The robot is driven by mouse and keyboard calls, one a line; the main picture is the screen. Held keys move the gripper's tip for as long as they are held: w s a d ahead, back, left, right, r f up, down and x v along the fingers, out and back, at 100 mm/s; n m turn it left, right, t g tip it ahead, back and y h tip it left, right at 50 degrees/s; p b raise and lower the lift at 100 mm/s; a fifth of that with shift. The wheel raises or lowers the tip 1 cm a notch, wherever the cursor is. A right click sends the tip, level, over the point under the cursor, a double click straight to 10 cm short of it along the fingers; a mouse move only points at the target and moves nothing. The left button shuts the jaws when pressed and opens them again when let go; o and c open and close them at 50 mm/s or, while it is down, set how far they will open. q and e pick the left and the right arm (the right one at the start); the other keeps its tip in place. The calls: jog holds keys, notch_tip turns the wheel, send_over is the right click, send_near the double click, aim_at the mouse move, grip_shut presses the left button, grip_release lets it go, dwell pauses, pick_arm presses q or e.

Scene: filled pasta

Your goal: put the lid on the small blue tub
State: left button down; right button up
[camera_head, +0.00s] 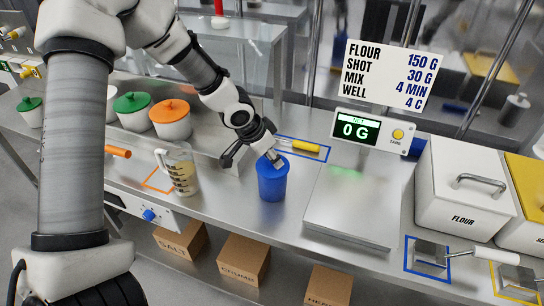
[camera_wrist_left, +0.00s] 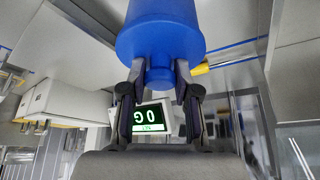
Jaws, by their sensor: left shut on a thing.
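The small blue tub (camera_head: 272,184) stands upright on the steel counter, left of the scale. My left gripper (camera_head: 277,161) is right above it, pointing down, with its fingers at the tub's top. In the left wrist view the fingers (camera_wrist_left: 157,82) are shut on the small round knob of the blue lid (camera_wrist_left: 160,50). The lid lies over the tub's mouth, in line with the tub. I cannot tell whether it is fully seated, as the gripper hides part of the rim. My right gripper is in neither view.
The scale (camera_head: 350,208), its display at 0 G, is right of the tub. A measuring jug (camera_head: 181,172) stands to the left. A yellow-handled tool (camera_head: 305,146) lies behind. A white flour bin (camera_head: 462,190) and green- and orange-lidded pots (camera_head: 171,118) are farther off.

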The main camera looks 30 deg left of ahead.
pick_arm(q)
jog(key=shift+f+b, duration=0.2)
jog(key=shift+b, duration=0.3)
dwell(0.9)
jog(key=shift+c, duration=1.4)
grip_release()
jog(key=shift+r, duration=0.15)
notch_tip(320, 180, up, 7)
jog(key=p, duration=0.6)
grip_shut()
jog(key=shift+f, duration=0.25)
